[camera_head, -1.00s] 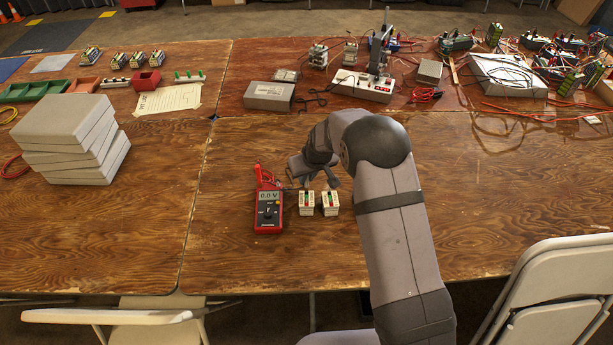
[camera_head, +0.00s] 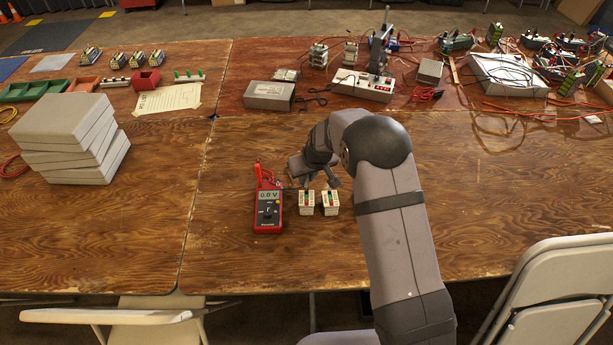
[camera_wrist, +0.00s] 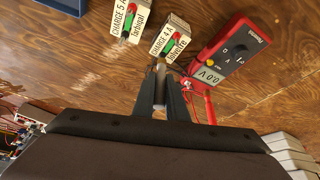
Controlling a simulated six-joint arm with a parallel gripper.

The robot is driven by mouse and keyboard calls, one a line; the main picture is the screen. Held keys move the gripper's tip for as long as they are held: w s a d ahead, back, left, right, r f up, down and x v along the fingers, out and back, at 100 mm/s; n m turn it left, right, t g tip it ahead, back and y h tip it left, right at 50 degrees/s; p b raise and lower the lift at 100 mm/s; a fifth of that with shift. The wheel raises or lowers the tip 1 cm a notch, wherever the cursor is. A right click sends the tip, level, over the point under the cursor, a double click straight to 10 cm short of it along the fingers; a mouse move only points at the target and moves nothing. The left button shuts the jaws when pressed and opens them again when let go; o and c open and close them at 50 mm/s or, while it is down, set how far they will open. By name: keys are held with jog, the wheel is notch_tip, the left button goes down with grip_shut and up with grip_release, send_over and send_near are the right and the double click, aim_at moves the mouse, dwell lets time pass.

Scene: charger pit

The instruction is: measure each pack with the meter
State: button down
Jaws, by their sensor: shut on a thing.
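The red meter (camera_head: 268,211) lies on the near table and reads 0.0 V; it also shows in the wrist view (camera_wrist: 236,48). Two white packs with green and red tops stand to its right. The nearer-to-meter pack (camera_head: 306,207), labelled CHARGE 4 A in the wrist view (camera_wrist: 164,48), is beside the CHARGE 5 A pack (camera_head: 330,208), also in the wrist view (camera_wrist: 124,48). My gripper (camera_wrist: 160,88) is shut on a slender meter probe (camera_wrist: 161,71), mostly hidden between the fingers. Its tip appears close to the CHARGE 4 A pack; contact cannot be told.
Grey slabs (camera_head: 75,142) are stacked on the left table. Coloured trays (camera_head: 85,85) and several packs (camera_head: 138,61) stand behind them. A power strip (camera_head: 362,86), a grey box (camera_head: 269,96) and tangled wires fill the back table. The near table right of my arm is clear.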

jog(key=shift+f, duration=0.1)
jog(key=c, duration=1.4)
grip_release()
jog(key=shift+o, duration=0.2)
jog(key=shift+r+p, duration=2.4)
jog(key=shift+r, duration=1.35)
